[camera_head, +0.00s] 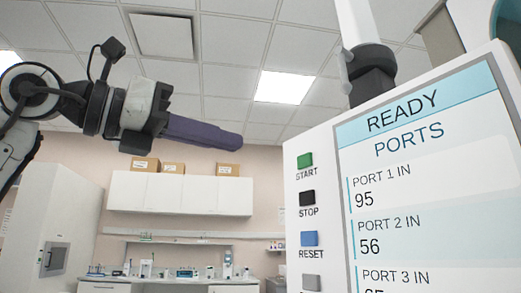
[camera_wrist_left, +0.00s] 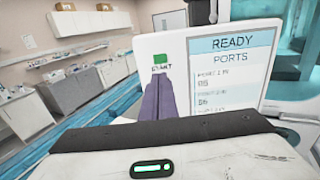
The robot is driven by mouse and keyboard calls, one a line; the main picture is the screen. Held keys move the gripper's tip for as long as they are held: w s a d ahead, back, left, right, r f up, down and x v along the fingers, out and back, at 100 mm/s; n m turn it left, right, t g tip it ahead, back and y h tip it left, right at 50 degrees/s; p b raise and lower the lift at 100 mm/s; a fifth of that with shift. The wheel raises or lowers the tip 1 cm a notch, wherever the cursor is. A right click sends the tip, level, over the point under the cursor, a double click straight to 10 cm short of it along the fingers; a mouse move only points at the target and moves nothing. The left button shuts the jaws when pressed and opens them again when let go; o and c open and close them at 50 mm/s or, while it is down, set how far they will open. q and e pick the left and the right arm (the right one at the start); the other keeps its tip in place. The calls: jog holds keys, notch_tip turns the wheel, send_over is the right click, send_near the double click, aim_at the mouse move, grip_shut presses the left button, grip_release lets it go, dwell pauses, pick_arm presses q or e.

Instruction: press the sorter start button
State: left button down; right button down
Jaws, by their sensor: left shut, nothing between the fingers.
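The sorter panel (camera_head: 325,147) is a white board with a screen (camera_head: 433,160) that reads READY and PORTS. The green START button (camera_head: 304,160) sits at the top of a column on its left side; it also shows in the left wrist view (camera_wrist_left: 160,57). My left gripper (camera_head: 240,142) has purple fingers, shut and empty, pointing right towards the panel. In the head view its tips are left of the START button and slightly higher, with a gap between. In the left wrist view the fingers (camera_wrist_left: 159,82) reach just below the START label. My right gripper is not in view.
Below START are a black STOP button (camera_head: 307,198), a blue RESET button (camera_head: 309,238) and a grey button (camera_head: 311,282). A dark-collared pole (camera_head: 371,72) rises behind the panel. White wall cabinets (camera_head: 180,193) and a lab bench stand far back.

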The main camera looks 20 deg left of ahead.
pick_arm(q)
jog(key=p, duration=0.2)
send_near(303, 161)
jog(key=x, duration=0.5)
jog(key=shift+w+d+r, duration=0.1)
jog(key=shift+w+d, duration=0.3)
jog(key=shift+w, duration=0.25)
